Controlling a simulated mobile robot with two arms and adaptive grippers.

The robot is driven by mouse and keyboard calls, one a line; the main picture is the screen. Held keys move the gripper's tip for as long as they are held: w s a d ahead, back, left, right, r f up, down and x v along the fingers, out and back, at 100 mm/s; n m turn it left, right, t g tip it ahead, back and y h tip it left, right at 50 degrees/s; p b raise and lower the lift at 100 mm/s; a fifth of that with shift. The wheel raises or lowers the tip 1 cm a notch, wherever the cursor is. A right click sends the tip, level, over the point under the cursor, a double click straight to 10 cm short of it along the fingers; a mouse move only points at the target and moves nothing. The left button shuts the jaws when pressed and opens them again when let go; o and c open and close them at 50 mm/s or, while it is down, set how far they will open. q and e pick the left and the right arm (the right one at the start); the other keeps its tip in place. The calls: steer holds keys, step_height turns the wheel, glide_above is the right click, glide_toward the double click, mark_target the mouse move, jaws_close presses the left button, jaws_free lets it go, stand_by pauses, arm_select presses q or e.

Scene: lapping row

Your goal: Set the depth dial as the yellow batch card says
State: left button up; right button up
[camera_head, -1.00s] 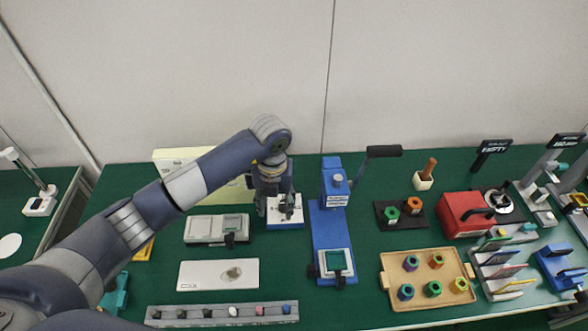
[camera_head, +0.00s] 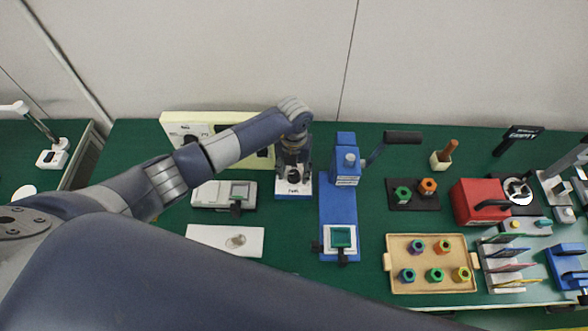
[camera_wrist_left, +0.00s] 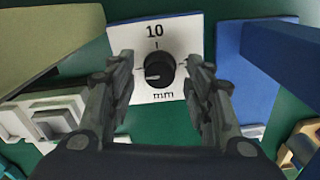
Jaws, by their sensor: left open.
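The depth dial is a black round knob (camera_wrist_left: 159,71) on a white plate (camera_wrist_left: 184,28) marked "10" above and "mm" below. A pale mark on the knob points roughly left in the left wrist view. The plate also shows below the gripper in the head view (camera_head: 307,187). My left gripper (camera_wrist_left: 160,66) is open, with one finger on each side of the knob; contact is not visible. It also shows over the dial in the head view (camera_head: 293,165). A pale yellow board (camera_head: 258,162) stands behind my left arm; I cannot read any batch card. My right gripper is out of view.
A blue press (camera_head: 338,215) with a black-handled lever stands close right of the dial. A grey device (camera_head: 211,194) is to the left, with a white plate (camera_head: 203,234) in front. A tan tray (camera_head: 394,287) holds several coloured nuts. A red box (camera_head: 467,204) stands further right.

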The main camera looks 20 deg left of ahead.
arm_select(q)
steer(key=shift+f, duration=0.6)
steer(key=shift+c, duration=1)
steer(key=c, duration=0.9)
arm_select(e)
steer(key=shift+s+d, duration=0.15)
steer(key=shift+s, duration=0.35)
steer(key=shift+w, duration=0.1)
